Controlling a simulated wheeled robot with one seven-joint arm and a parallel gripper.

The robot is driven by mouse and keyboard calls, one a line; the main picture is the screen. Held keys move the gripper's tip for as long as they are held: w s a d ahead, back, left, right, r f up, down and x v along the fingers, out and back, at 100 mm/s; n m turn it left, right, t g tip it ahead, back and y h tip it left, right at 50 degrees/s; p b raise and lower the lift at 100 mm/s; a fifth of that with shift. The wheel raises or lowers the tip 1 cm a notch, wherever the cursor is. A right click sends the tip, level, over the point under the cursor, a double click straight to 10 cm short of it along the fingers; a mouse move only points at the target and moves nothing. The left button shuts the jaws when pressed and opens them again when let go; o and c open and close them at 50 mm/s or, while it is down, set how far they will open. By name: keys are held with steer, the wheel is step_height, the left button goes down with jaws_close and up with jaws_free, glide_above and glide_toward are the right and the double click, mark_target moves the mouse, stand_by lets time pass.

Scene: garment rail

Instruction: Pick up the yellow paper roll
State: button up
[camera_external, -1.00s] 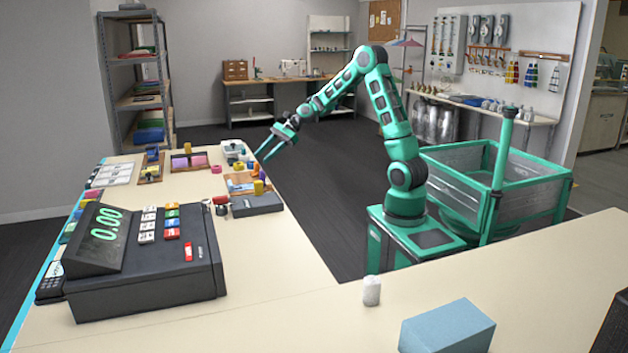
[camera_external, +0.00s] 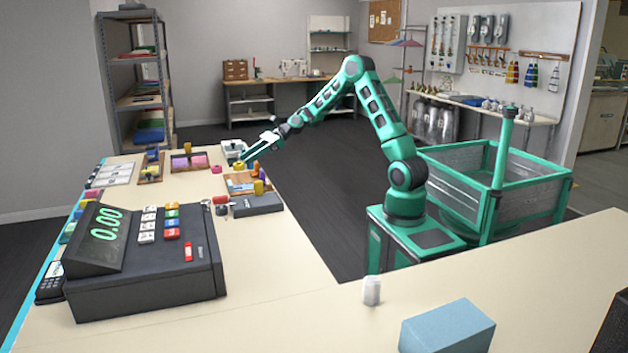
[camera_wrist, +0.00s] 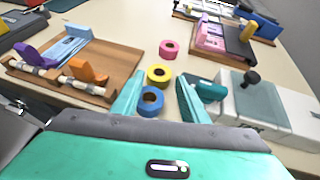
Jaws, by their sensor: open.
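The yellow paper roll (camera_wrist: 159,73) lies flat on the table in the wrist view, its dark hole facing up. It is between a pink roll (camera_wrist: 168,49) farther off and a blue roll (camera_wrist: 150,102) nearer to me. My gripper (camera_wrist: 160,80) is open and empty, with its teal fingers to either side of the blue and yellow rolls. I cannot tell its exact height over them. In the external view my gripper (camera_external: 245,160) is low over the far right table edge, by the small yellow roll (camera_external: 238,167). The pink roll (camera_external: 216,169) lies to its left.
A wooden tray (camera_wrist: 120,62) with a purple and an orange holder is at left in the wrist view. A white machine with a grey-green top (camera_wrist: 245,88) is close on the right. A cash register (camera_external: 150,260) stands nearer on the table; bare tabletop (camera_external: 190,186) is beyond it.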

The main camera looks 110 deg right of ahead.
mark_target(239, 164)
steer(key=x, duration=0.4)
steer(key=shift+f, duration=0.1)
steer(key=c, duration=0.7)
